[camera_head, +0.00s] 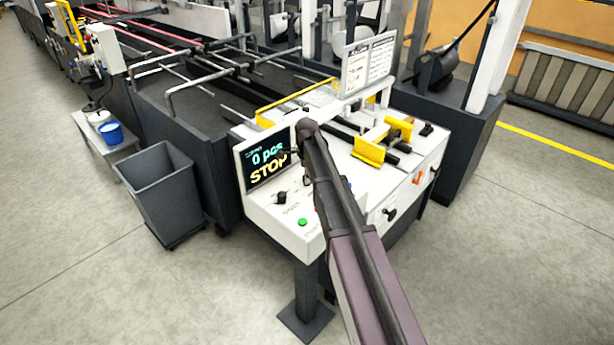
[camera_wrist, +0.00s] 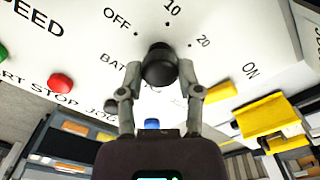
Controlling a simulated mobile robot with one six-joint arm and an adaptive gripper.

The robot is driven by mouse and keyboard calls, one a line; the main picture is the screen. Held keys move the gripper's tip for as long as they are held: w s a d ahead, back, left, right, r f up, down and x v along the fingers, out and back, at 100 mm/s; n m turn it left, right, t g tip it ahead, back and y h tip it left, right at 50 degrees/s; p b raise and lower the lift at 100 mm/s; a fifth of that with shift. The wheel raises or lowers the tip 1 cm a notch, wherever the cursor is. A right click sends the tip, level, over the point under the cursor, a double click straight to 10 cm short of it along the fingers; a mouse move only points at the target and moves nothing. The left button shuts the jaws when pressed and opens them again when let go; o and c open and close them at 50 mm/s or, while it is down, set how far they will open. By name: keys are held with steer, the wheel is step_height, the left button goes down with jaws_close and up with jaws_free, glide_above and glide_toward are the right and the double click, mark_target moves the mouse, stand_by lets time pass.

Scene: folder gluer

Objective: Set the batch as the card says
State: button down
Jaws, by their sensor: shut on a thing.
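My gripper (camera_wrist: 160,68) is shut on a black knob (camera_wrist: 160,62) on the white control panel, one finger on each side. The word beside the knob is partly covered and starts with "BAT". Marks OFF, 10 and 20 stand around the knob; I cannot tell which one it points to. In the head view my arm hides this knob. The display (camera_head: 266,162) reads 0 pcs and STOP. A white card (camera_head: 369,63) with print too small to read stands above the machine.
A red button (camera_wrist: 60,83) and a blue button (camera_wrist: 152,124) are near my fingers. A green button (camera_head: 302,222) and another black knob (camera_head: 281,198) sit on the panel. Yellow guides (camera_head: 370,152) lie to the right. A grey bin (camera_head: 165,190) stands left; the front floor is clear.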

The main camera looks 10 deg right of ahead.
steer(key=shift+s, duration=0.15)
stand_by(0.3)
steer(key=shift+c, duration=1.3)
jaws_free()
steer(key=shift+n, duration=0.3)
